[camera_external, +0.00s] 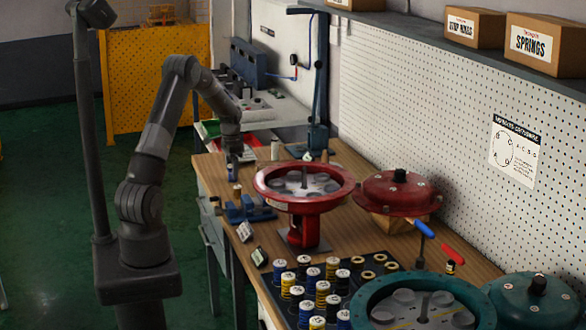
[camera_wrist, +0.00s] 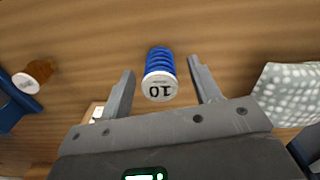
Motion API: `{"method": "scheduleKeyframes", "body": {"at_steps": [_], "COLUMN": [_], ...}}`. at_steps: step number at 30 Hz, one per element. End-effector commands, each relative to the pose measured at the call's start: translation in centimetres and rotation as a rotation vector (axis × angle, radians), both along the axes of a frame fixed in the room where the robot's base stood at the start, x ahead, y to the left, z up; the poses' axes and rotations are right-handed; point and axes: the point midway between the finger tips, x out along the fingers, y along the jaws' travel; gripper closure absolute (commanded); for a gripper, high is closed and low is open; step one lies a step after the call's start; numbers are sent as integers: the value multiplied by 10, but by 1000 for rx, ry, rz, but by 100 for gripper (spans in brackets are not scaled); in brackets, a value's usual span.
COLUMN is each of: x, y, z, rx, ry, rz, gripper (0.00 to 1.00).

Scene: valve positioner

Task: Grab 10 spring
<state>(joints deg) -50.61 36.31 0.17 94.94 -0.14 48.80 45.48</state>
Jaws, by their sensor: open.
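The 10 spring (camera_wrist: 160,66) is a blue coil with a white end cap marked "10", which reads upside down in the wrist view. It stands on the wooden bench between the two open fingers of my gripper (camera_wrist: 161,68), with a gap on each side. In the external view my gripper (camera_external: 233,158) points down over the far left part of the bench, and the spring is too small there to make out clearly.
A blue fixture (camera_external: 246,209) and a small brown-and-white part (camera_wrist: 36,72) are close by. The red valve housing (camera_external: 302,190) stands to the right. A rack of blue and yellow springs (camera_external: 318,292) is nearer the camera.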

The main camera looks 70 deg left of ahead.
Motion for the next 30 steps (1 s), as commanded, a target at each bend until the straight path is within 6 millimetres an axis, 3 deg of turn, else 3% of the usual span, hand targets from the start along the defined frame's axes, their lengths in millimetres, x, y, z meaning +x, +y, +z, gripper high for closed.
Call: {"method": "scheduleKeyframes", "body": {"at_steps": [8, 25, 30], "x": [0, 0, 0], "y": [0, 0, 0], "z": [-4, -4, -4], "rx": [2, 2, 2], "ry": [-2, -1, -2], "rz": [0, 0, 0], "gripper": [44, 91, 93]}}
